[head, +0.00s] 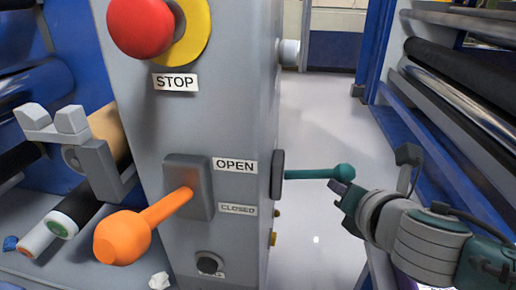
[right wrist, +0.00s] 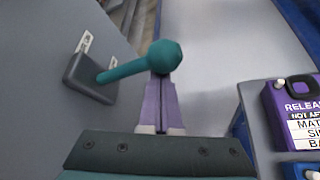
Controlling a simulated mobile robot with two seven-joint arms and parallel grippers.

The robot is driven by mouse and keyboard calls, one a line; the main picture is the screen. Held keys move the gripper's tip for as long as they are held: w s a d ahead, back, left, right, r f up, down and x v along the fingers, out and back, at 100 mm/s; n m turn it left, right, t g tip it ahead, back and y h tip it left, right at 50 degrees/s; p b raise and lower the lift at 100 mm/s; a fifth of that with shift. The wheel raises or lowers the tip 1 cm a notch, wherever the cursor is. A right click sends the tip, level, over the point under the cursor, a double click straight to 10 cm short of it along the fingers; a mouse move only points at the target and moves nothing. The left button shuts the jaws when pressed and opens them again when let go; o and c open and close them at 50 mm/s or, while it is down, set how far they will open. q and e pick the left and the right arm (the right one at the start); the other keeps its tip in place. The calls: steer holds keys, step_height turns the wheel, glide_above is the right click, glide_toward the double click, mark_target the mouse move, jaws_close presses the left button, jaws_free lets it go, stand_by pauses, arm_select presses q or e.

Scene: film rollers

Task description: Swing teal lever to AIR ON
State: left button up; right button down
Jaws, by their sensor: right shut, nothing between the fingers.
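The teal lever (head: 318,173) sticks out from a dark plate on the right side face of the grey cabinet and ends in a ball knob. In the right wrist view the teal lever (right wrist: 130,67) rises from its plate, with small white labels beside it too small to read. My right gripper (head: 340,188) is at the knob, coming from the right. Its purple fingers (right wrist: 161,85) are shut with nothing between them, and their tips are at the underside of the knob. I cannot tell whether they touch it. My left gripper is not in view.
The grey cabinet (head: 235,80) carries a red STOP button (head: 140,25) and an orange lever (head: 145,225) beside OPEN and CLOSED labels. Rollers stand at left and right. A purple RELEASE box (right wrist: 293,112) is at right in the wrist view. Pale floor (head: 325,125) lies clear between.

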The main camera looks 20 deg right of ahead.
mark_target(334, 172)
step_height(334, 172, up, 2)
steer(key=p, duration=0.1)
steer(key=n+h+p, duration=0.1)
steer(key=p, duration=0.1)
steer(key=shift+w+a+r+g, duration=0.15)
steer(key=shift+r+g, duration=0.1)
steer(key=shift+g, duration=0.15)
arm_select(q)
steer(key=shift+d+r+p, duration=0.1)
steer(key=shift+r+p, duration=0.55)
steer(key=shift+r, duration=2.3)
arm_select(e)
steer(key=shift+a+r, duration=0.15)
steer(key=shift+r, duration=0.2)
